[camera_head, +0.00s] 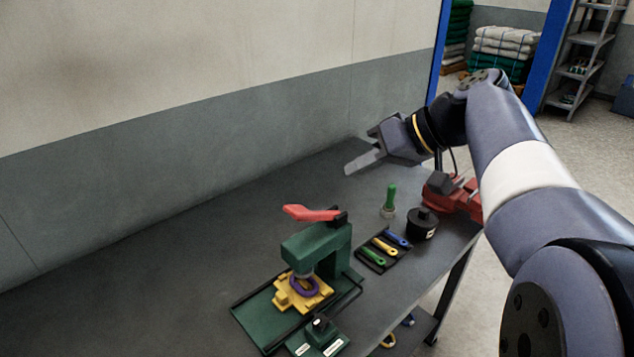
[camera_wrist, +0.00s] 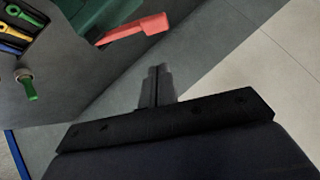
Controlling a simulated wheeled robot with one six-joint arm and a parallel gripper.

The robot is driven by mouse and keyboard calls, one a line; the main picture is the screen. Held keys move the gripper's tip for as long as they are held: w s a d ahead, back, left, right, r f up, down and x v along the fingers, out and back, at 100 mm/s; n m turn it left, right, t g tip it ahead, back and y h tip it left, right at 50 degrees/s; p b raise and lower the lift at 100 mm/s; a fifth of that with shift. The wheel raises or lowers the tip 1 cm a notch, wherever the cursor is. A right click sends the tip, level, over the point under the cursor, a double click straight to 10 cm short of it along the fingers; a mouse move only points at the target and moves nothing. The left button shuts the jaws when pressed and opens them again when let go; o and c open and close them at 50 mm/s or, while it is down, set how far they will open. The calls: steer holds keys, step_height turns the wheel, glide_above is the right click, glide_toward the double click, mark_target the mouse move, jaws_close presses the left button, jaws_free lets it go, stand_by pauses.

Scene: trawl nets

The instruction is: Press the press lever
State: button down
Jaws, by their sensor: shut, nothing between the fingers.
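The press lever (camera_head: 311,213) is a red handle on top of the green press (camera_head: 318,248), which stands on the dark workbench. The lever sticks out to the left from its pivot. In the wrist view the red lever (camera_wrist: 134,29) shows at the top, left of my fingertips, with part of the green press (camera_wrist: 95,15) beside it. A yellow fixture (camera_head: 302,294) with a purple ring (camera_head: 304,286) sits under the press ram. My gripper (camera_head: 347,170) is shut and empty, apart from the lever, farther back near the wall; its fingers also show in the wrist view (camera_wrist: 157,72).
A tray of colored-handled tools (camera_head: 384,250), a green-handled tool (camera_head: 389,199), a black round container (camera_head: 423,223) and a red vise-like device (camera_head: 455,195) stand right of the press. The bench left of the press is clear; the wall runs behind.

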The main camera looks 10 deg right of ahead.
steer(key=shift+w+d+r, duration=0.25)
steer(key=shift+w+r, duration=0.05)
steer(key=shift+w, duration=0.15)
steer(key=shift+a+f, duration=0.1)
steer(key=p, duration=0.1)
glide_toward(297, 207)
steer(key=w+a, duration=0.2)
steer(key=w, duration=0.1)
steer(key=f, duration=0.1)
steer(key=a+f, duration=0.1)
steer(key=shift+s+a+f+p, duration=0.1)
steer(key=shift+a+f+p, duration=0.1)
steer(key=shift+f+p, duration=0.15)
steer(key=shift+s+a+f, duration=0.1)
steer(key=shift+a+f, duration=0.1)
steer(key=shift+f, duration=0.35)
steer(key=shift+f, duration=0.1)
